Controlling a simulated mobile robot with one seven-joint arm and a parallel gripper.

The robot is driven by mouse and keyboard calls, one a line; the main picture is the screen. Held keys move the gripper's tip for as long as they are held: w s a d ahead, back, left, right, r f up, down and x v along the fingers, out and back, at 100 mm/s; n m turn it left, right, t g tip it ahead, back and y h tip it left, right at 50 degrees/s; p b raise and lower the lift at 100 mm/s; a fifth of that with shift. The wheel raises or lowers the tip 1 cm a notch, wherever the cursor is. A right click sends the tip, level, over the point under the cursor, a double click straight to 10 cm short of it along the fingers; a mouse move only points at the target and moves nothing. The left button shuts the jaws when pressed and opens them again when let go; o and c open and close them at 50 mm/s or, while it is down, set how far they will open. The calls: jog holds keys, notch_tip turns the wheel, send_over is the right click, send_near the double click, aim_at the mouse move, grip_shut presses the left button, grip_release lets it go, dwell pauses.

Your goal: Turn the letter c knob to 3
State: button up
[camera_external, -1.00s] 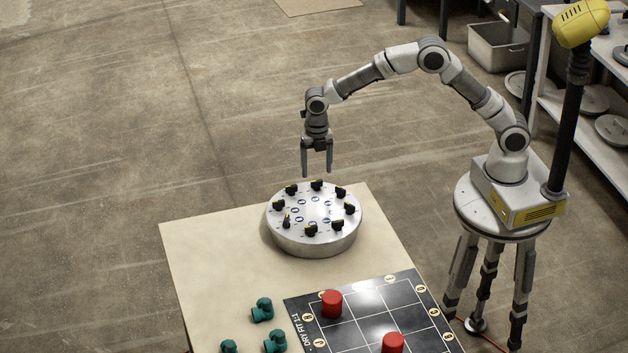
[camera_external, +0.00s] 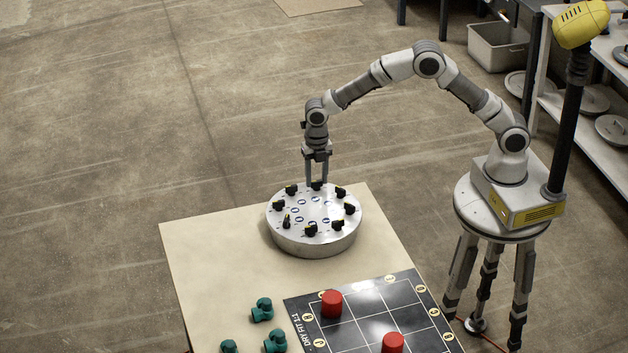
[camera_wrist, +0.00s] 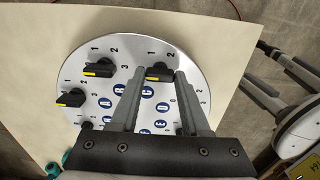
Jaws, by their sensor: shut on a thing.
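A round silver dial plate (camera_external: 315,248) carries a ring of black knobs with yellow marks. My gripper (camera_external: 317,184) points down at the far side of the ring. Its fingers are shut on a black knob (camera_wrist: 158,72), one finger on each side, also seen in the wrist view (camera_wrist: 163,76). Printed 1 and 2 stand beyond this knob, and its yellow mark faces the lower left. The blue letter badge (camera_wrist: 148,91) nearest it is partly beside the finger and too small to read surely, so I cannot confirm it is c.
Neighbouring knobs (camera_wrist: 98,68) and (camera_wrist: 70,97) sit close on the left. The plate stands on a beige table (camera_external: 215,260). Red cylinders (camera_external: 332,303) rest on a black grid mat (camera_external: 365,310), and teal pipe fittings (camera_external: 262,310) lie beside it.

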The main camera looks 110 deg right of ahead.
grip_shut()
